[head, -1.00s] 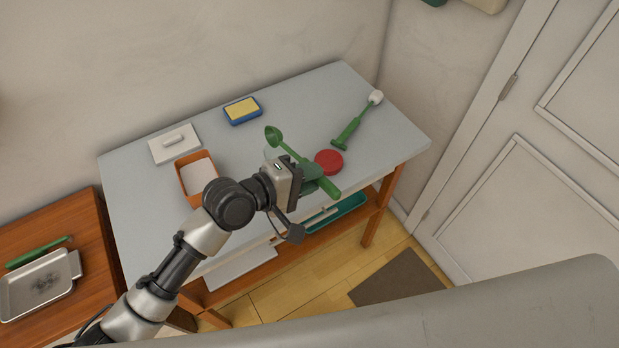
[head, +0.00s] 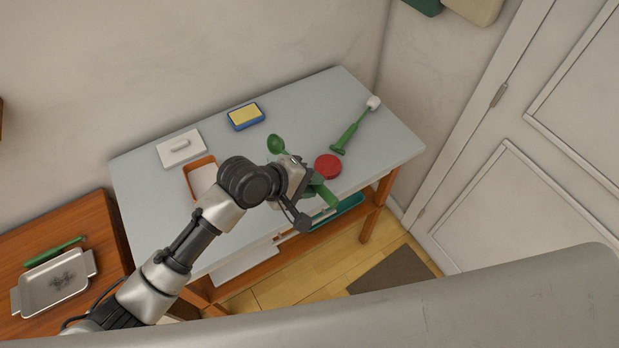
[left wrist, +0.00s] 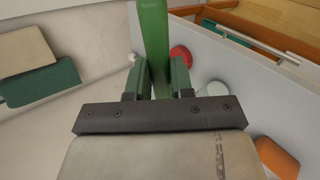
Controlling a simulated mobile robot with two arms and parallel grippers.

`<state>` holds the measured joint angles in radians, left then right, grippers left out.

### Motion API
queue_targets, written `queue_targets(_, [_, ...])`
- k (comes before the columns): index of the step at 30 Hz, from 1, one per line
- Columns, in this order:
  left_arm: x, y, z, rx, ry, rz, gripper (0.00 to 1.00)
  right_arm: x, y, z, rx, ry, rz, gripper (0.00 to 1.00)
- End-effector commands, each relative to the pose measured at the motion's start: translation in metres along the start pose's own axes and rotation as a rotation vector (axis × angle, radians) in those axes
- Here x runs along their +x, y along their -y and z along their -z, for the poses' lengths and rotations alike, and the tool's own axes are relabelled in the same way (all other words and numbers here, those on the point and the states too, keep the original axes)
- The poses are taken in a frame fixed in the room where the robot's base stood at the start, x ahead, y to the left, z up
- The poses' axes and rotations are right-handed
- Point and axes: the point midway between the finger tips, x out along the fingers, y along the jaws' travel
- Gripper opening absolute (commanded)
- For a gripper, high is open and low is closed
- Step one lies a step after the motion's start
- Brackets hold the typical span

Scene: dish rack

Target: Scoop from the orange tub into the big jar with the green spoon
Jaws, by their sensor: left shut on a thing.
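The green spoon is held in my left gripper (head: 309,186). Its bowl (head: 276,144) points to the back left over the table and its handle end (head: 326,194) sticks out to the front right. In the left wrist view, the fingers (left wrist: 157,80) are closed on the green handle (left wrist: 154,35). The orange tub (head: 187,180), with pale contents, stands left of the gripper and is partly covered by my arm. A pale round thing (left wrist: 216,88) near the red disc in the left wrist view may be the big jar. My right gripper is out of view.
A red disc (head: 328,166) lies right of the gripper. A white lid-like plate (head: 181,149), a yellow-and-blue sponge (head: 245,116) and a green brush (head: 346,138) are on the grey table (head: 300,96). A metal tray (head: 56,281) is on the brown side table.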

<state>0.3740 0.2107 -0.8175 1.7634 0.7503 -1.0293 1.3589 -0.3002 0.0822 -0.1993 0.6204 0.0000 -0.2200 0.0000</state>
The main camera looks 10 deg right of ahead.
Motion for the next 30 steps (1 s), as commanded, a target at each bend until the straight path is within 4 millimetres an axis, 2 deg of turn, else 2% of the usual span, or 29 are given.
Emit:
queue_targets(6, [0.0,-0.004,0.0,0.001,0.0,0.215,0.0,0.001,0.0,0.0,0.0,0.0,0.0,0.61])
queue_targets(19, [-0.001,-0.006,0.0,0.001,0.001,0.3,0.0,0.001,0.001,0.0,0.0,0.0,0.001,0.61])
queue_targets(30, [-0.004,-0.023,-0.002,0.004,-0.001,0.803,0.0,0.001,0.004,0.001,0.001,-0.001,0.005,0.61])
